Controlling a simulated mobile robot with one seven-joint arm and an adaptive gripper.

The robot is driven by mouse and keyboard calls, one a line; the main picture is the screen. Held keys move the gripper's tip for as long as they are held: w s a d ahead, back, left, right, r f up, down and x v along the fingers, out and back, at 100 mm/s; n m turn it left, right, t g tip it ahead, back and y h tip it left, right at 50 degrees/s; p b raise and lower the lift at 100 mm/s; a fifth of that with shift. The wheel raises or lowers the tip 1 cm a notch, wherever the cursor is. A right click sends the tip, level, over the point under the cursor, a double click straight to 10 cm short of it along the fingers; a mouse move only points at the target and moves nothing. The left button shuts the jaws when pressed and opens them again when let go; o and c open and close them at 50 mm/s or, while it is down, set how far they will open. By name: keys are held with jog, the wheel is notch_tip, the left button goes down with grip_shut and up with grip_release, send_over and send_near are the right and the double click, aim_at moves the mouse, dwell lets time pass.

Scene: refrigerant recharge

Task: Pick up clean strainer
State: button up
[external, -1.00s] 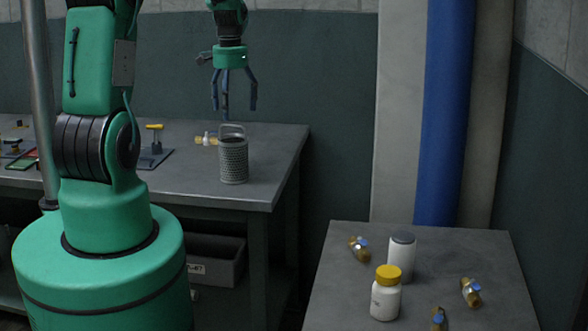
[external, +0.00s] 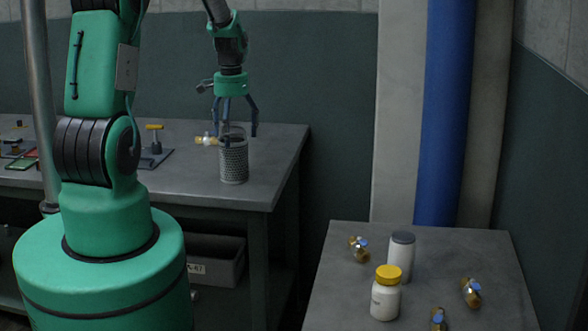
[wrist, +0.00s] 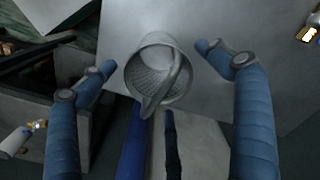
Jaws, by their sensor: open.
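The clean strainer (external: 234,163) is a grey perforated metal cylinder with a looped handle on top. It stands upright near the right corner of the back workbench. My gripper (external: 236,128) is open and points down over it, with its fingertips around the height of the handle. In the wrist view the strainer (wrist: 160,75) is open-topped, and its handle (wrist: 167,88) arches across the mouth. The blue fingers of my gripper (wrist: 155,58) stand to either side of it, with gaps visible on both sides. Contact with the handle does not show.
A brass valve (external: 206,140) lies just left of the strainer on the workbench (external: 200,185). A yellow-topped fitting (external: 154,137) stands farther left. The right table (external: 430,270) holds a yellow-capped bottle (external: 386,295), a grey-capped canister (external: 401,258) and brass valves (external: 471,292).

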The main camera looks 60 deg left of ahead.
aim_at(233, 151)
jog(key=shift+f, duration=0.2)
jog(key=shift+f+b, duration=0.35)
jog(key=shift+f, duration=2.25)
jog(key=c, duration=1.4)
